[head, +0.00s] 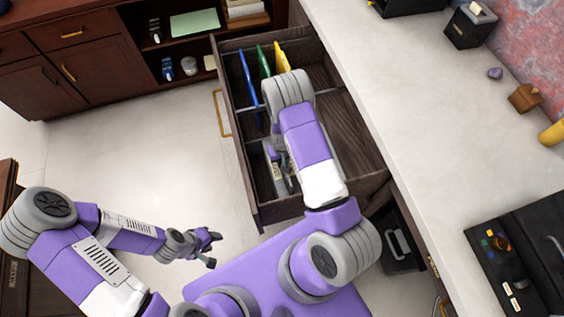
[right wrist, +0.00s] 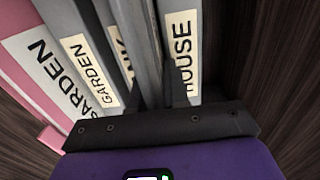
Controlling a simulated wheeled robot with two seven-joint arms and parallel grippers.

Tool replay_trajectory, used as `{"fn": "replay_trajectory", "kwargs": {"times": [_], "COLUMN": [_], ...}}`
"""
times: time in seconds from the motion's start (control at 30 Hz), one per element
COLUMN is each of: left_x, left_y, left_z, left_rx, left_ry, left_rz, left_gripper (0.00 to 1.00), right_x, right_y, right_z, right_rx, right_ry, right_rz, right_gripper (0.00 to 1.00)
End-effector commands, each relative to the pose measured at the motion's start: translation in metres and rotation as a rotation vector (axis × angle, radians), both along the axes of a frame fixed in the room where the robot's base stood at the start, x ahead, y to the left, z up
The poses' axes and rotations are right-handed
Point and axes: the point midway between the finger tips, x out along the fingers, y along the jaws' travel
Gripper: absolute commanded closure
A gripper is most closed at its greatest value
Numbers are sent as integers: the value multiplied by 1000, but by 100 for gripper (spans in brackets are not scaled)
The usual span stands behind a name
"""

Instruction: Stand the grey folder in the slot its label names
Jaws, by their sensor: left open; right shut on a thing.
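In the right wrist view, my right gripper (right wrist: 158,98) is shut on a grey folder (right wrist: 150,45), seen nearly edge-on between the fingers. The folder's own label cannot be read. Around it stand grey dividers with cream labels: GARDEN (right wrist: 90,68) on the left, a partly hidden one ending in NK (right wrist: 122,45), and HOUSE (right wrist: 181,50) on the right. In the head view, the right arm reaches down into the open drawer (head: 356,150) and hides much of the right gripper and folder. My left gripper (head: 214,249) is open and empty, away from the drawer.
A pink folder (right wrist: 30,50) labelled GARDEN stands at the left in the right wrist view. Blue (head: 247,80), green (head: 263,62) and yellow (head: 281,60) folders stand at the drawer's far end. The desk top (head: 410,90) lies right of the drawer.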

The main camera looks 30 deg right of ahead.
Motion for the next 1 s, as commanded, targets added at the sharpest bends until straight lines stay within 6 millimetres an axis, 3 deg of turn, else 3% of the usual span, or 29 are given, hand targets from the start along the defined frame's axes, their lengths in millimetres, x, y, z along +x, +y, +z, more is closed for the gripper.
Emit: {"fn": "replay_trajectory", "kwargs": {"times": [0.37, 0.4, 0.53, 0.87, 1.0], "left_x": [0, 0, 0, 0, 0], "left_y": [0, 0, 0, 0, 0], "left_z": [-4, -4, -3, -1, 6], "left_rx": [0, 0, 0, 0, 0], "left_ry": [0, 0, 0, 0, 0], "left_rz": [0, 0, 0, 0, 0], "left_gripper": [57, 57, 57, 57, 57], "right_x": [1, 1, 1, 1, 1], "right_y": [0, 0, 0, 0, 0], "right_z": [-5, -4, -4, -2, 14], "right_rx": [0, 0, 0, 0, 0], "right_ry": [-2, -2, -2, -2, -4], "right_rz": [1, 1, 1, 1, 2], "right_gripper": [100, 80, 61, 60, 60]}}
